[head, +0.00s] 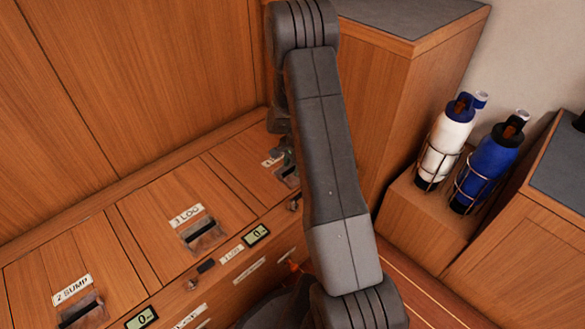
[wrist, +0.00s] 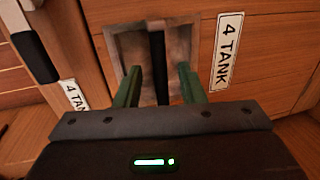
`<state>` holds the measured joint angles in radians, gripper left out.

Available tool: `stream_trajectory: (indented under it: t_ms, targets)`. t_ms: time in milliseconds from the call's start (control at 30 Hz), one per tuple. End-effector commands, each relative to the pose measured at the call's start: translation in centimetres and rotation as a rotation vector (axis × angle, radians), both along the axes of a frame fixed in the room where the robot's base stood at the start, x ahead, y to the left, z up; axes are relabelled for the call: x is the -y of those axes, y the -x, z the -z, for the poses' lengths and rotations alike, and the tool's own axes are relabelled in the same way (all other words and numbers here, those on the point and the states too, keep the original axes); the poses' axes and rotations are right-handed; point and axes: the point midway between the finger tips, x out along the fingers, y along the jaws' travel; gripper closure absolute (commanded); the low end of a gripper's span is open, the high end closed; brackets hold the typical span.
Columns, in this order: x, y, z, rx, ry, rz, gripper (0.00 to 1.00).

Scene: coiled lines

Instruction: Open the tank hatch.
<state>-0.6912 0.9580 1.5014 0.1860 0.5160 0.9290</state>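The tank hatch (wrist: 270,45) is a wooden panel with a white "4 TANK" label (wrist: 228,50). In the wrist view, a recessed metal cup (wrist: 180,45) in it holds a black bar handle (wrist: 158,65). My gripper (wrist: 160,80) has its two green fingers apart, one on each side of the bar, with gaps showing. Whether the tips reach down into the cup is unclear. In the head view, my arm hides most of this hatch; a bit of its cup (head: 288,177) shows beside the arm. The panel looks closed.
Similar hatches labelled "3 LOG" (head: 187,215) and "2 SUMP" (head: 72,290) lie to the left, with small displays (head: 257,235) along the front edge. A cabinet (head: 395,75) rises at the right. White (head: 447,138) and blue (head: 488,165) bottles stand in wire holders farther right.

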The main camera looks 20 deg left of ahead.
Motion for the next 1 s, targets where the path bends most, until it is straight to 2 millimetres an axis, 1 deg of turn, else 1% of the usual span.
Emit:
stream_trajectory:
  t_ms: [300, 367, 400, 500, 767, 867, 1000]
  targets:
    - [-0.1, 0.0, 0.2, 0.0, 0.0, 0.0, 0.64]
    - [-0.1, 0.0, 0.2, 0.0, 0.0, 0.0, 0.76]
    - [-0.1, 0.0, 0.2, 0.0, 0.0, 0.0, 0.84]
    - [0.0, 0.0, 0.2, 0.0, 0.0, 0.0, 1.0]
    - [-0.1, 0.0, 0.0, -0.001, 0.003, 0.0, 1.0]
    - [-0.2, -0.1, -0.5, -0.005, 0.012, 0.001, 1.0]
    - [-0.4, -0.2, -1.8, -0.017, 0.043, -0.001, 1.0]
